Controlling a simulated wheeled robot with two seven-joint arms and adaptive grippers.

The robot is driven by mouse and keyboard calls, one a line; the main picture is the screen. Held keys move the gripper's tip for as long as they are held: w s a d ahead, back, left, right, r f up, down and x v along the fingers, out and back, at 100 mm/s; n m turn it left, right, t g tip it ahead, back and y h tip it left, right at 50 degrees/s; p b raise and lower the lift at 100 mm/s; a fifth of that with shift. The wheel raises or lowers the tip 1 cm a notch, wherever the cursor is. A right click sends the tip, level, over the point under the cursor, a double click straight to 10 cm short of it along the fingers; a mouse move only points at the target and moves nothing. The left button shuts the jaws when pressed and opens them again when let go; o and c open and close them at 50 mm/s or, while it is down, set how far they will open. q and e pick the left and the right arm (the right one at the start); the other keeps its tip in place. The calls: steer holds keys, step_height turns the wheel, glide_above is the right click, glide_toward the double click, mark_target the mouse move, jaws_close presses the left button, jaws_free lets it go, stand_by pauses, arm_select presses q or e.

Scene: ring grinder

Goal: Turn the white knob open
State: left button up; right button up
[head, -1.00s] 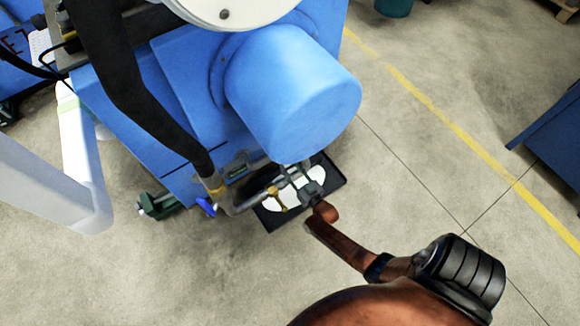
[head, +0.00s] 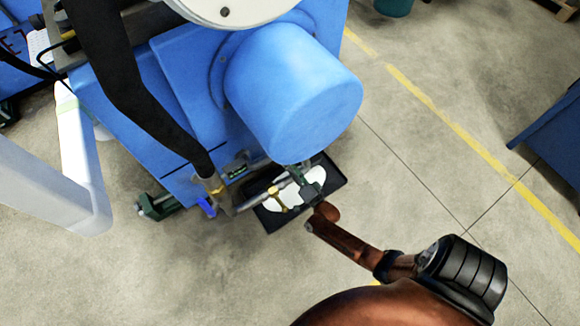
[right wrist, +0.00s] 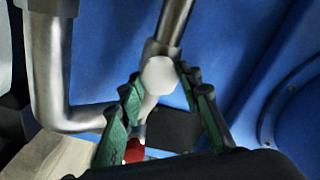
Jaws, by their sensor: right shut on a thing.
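The white knob (right wrist: 158,75) shows as a pale round end on a metal pipe joint in the right wrist view. My right gripper (right wrist: 168,98) has its green-padded fingers on either side of the knob and its stem, and is shut on it. In the head view my right gripper (head: 310,190) is below the big blue cylinder, at the end of the metal pipe. The knob is hard to make out there, hidden by the gripper and the pipework. My left gripper is not in view.
The blue machine (head: 290,90) with its cylinder stands close above the gripper. A bent metal pipe (right wrist: 52,80) runs near the fingers. A black tray (head: 335,180) with white contents lies below. A blue handle (head: 207,207) is to the left. Open floor lies to the right.

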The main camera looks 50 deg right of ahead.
steer(key=m, duration=0.3)
steer(key=shift+s+f, duration=0.1)
steer(key=shift+f, duration=0.05)
steer(key=m+b, duration=0.1)
steer(key=m, duration=0.1)
steer(key=shift+m, duration=0.3)
steer(key=m, duration=0.3)
steer(key=shift+f+m+b, duration=0.1)
steer(key=shift+m+b, duration=0.25)
steer(key=shift+m, duration=0.05)
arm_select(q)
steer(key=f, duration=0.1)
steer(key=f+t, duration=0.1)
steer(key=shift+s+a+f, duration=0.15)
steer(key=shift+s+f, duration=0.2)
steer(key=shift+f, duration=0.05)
arm_select(e)
steer(key=shift+m, duration=0.3)
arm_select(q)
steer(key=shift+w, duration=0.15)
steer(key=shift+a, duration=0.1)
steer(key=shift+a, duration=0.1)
arm_select(e)
steer(key=o, duration=1.2)
steer(key=shift+c, duration=0.2)
steer(key=v, duration=1.2)
